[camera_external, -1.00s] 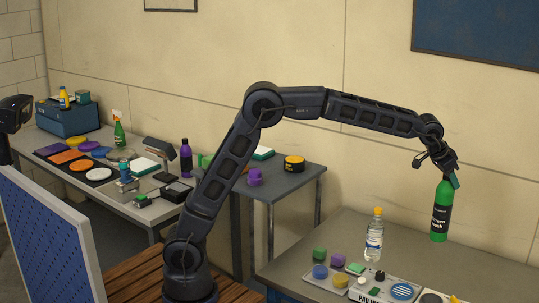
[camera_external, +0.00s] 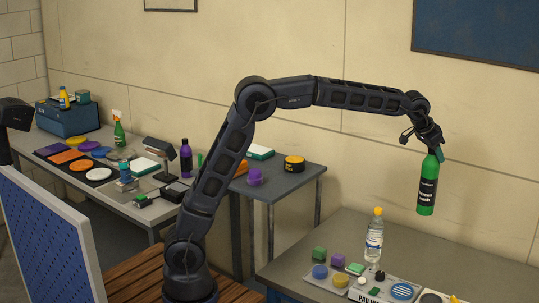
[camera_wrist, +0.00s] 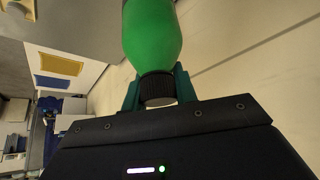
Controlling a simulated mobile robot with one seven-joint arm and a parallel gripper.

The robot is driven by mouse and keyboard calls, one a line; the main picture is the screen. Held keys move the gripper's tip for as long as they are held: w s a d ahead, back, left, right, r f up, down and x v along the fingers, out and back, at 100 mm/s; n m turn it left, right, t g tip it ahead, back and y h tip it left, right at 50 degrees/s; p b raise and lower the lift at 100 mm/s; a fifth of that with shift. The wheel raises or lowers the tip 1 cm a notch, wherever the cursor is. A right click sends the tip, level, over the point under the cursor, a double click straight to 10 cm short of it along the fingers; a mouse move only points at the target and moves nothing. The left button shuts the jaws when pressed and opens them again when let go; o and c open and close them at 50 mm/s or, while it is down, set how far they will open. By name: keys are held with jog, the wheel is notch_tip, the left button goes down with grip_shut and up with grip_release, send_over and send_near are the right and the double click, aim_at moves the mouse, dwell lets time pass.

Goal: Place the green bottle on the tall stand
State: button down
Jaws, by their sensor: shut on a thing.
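The green bottle (camera_external: 427,186) has a black label and hangs upright from my gripper (camera_external: 432,148), above the right-hand bench and apart from its top. In the wrist view my gripper (camera_wrist: 157,92) is shut on the bottle's dark cap, and the green bottle (camera_wrist: 152,40) shows beyond it; its far end is out of the picture. A grey metal stand with thin legs (camera_external: 288,179), which looks like the tall stand, stands at the middle by the wall, left of the bottle.
On the stand are a purple object (camera_external: 255,177), a black-and-yellow tin (camera_external: 294,164) and a green-and-white box (camera_external: 260,153). A clear water bottle (camera_external: 374,240) and colored pads stand on the right bench (camera_external: 470,251). The left bench (camera_external: 142,211) is crowded.

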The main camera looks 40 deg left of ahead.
jog(key=w+a+r+n+y, duration=0.1)
jog(key=w+a+r+n, duration=0.2)
jog(key=a, duration=0.9)
jog(key=w+a+r+n+t+y, duration=0.1)
jog(key=w+a+r, duration=0.3)
jog(key=a, duration=0.8)
jog(key=w+a+r+n+y, duration=0.15)
jog(key=w+a, duration=0.35)
jog(key=a, duration=0.7)
jog(key=s+a+r+n+y, duration=0.1)
jog(key=s+a+r+n, duration=0.2)
jog(key=a, duration=0.9)
jog(key=s+a+r+n+y, duration=0.1)
jog(key=s+a+r+n, duration=0.15)
jog(key=a, duration=1.05)
jog(key=s+a+r+n+y, duration=0.1)
jog(key=s+a+r+n, duration=0.2)
jog(key=a, duration=0.9)
notch_tip(320, 180, down, 19)
jog(key=m, duration=0.1)
jog(key=shift+a+g, duration=0.2)
jog(key=shift+g, duration=0.2)
jog(key=shift+s+f, duration=0.1)
jog(key=c, duration=1.1)
grip_release()
jog(key=shift+f, duration=0.1)
